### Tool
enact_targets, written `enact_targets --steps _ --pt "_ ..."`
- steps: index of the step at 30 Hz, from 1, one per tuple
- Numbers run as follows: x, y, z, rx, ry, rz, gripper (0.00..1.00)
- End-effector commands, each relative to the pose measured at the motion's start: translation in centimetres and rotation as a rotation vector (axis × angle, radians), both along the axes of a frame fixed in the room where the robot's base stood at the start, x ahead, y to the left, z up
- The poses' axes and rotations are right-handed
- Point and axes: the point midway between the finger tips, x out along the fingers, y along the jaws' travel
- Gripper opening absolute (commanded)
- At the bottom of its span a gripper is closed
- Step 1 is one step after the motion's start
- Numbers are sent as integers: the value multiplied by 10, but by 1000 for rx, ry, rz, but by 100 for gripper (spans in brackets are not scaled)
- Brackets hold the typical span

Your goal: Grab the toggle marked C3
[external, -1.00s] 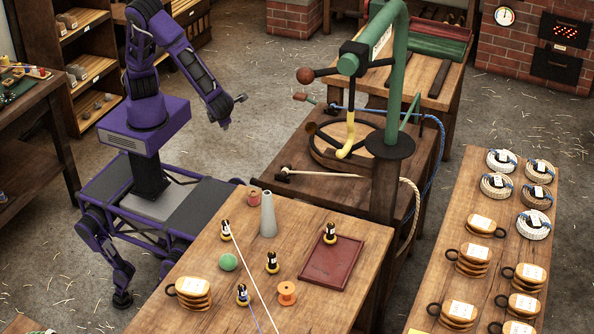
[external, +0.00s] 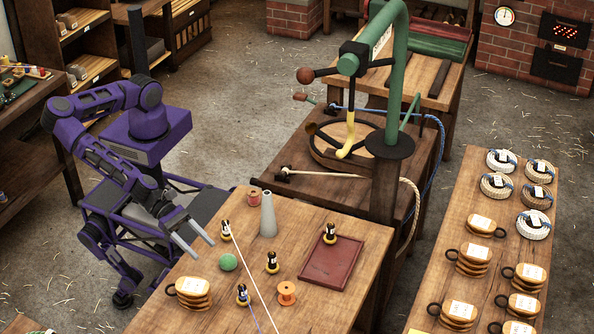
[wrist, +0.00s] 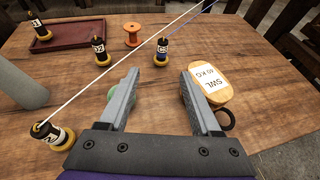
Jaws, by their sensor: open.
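The toggle whose label appears to read C3 (wrist: 161,51) is dark with a yellow base. It stands upright on the table with a blue cord running from it, and it also shows in the external view (external: 242,295). My gripper (wrist: 160,73) is open and empty. The toggle lies beyond its fingertips, between their lines. In the external view my gripper (external: 205,250) hangs over the table's left edge, apart from the toggle. A similar toggle, apparently C2 (wrist: 98,51), stands nearby. Another (wrist: 53,135) is at lower left, and one (wrist: 40,32) stands on the red tray (wrist: 75,36).
A stack of wooden blocks labelled SWL 40 KG (wrist: 211,84) stands beside the right finger. A green ball (external: 228,262) is partly hidden by the left finger in the wrist view. An orange spool (external: 287,293) and grey cone (external: 268,215) stand nearby. A white cord (external: 256,271) crosses the table.

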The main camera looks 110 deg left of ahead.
Motion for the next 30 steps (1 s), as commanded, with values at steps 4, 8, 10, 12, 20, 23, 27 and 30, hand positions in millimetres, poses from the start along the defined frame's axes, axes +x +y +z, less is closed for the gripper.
enact_targets --steps 4,8,10,12,20,23,27,30 --pt "16 -7 -7 -4 -7 -10 65" --pt "41 -13 -17 -5 -6 -7 65" --pt "54 -17 -23 -4 -5 -7 65" --pt "68 -19 -29 -3 -5 -7 65" --pt "103 -30 -44 -3 -4 -8 65" --pt "107 -31 -46 -3 -3 -8 65" --pt "118 -34 -51 -3 -3 -7 65" --pt "131 -38 -57 -4 -4 -7 65"
